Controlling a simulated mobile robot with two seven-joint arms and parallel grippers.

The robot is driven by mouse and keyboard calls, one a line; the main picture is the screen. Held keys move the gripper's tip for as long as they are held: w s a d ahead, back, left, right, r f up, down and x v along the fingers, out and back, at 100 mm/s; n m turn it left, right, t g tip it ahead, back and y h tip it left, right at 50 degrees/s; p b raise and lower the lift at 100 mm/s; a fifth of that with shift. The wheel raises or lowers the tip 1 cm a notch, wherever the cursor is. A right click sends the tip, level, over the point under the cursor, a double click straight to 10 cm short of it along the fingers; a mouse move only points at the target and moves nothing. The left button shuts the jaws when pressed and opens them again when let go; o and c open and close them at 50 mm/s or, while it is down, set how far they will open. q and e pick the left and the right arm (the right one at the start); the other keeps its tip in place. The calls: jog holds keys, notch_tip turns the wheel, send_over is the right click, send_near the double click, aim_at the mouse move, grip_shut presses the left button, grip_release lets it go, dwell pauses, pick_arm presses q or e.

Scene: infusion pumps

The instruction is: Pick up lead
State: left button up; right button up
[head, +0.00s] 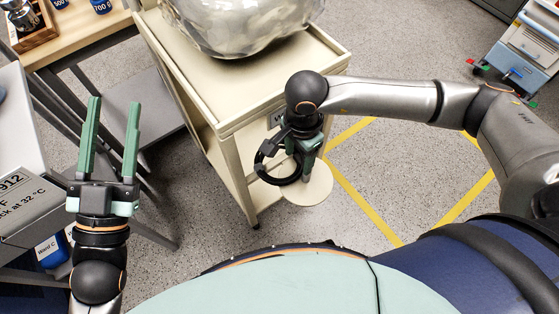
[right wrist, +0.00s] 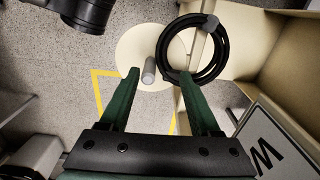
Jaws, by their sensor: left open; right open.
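The lead, a coiled black cable, shows as a ring (head: 280,183) beside the front corner of the cream cart in the head view. In the right wrist view the coil (right wrist: 166,50) lies just beyond the right fingertip, with a grey clip at its top. My right gripper (head: 309,160) points down at the coil, partly hiding it. In its wrist view the jaws (right wrist: 158,76) are open, with a small grey cylinder (right wrist: 149,70) visible between the tips. I cannot tell whether a finger touches the coil. My left gripper (head: 114,103) is open and empty at the left.
The cream cart (head: 240,110) carries a large shiny transparent bag (head: 235,20). A round cream disc (head: 310,188) is below my right gripper. A sign with a W (right wrist: 268,150) is close in the right wrist view. Open floor with yellow lines (head: 360,200) lies right of the cart.

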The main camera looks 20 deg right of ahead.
aim_at(293, 175)
notch_tip(293, 175, down, 4)
jog(key=shift+r+b, duration=0.15)
jog(key=shift+b, duration=0.2)
jog(key=f, duration=0.1)
jog(key=a+f+b, duration=0.1)
jog(key=f, duration=0.1)
jog(key=shift+f, duration=0.15)
jog(key=shift+d+f, duration=0.1)
jog(key=shift+f, duration=0.7)
pick_arm(q)
jog(key=s+d+r+m+h, duration=0.1)
jog(key=s+r+m+h, duration=0.3)
jog(key=s+r+h, duration=0.1)
jog(key=shift+r+m+t+h, duration=0.4)
jog(key=shift+r+h, duration=0.15)
jog(key=shift+h, duration=0.15)
pick_arm(e)
grip_shut()
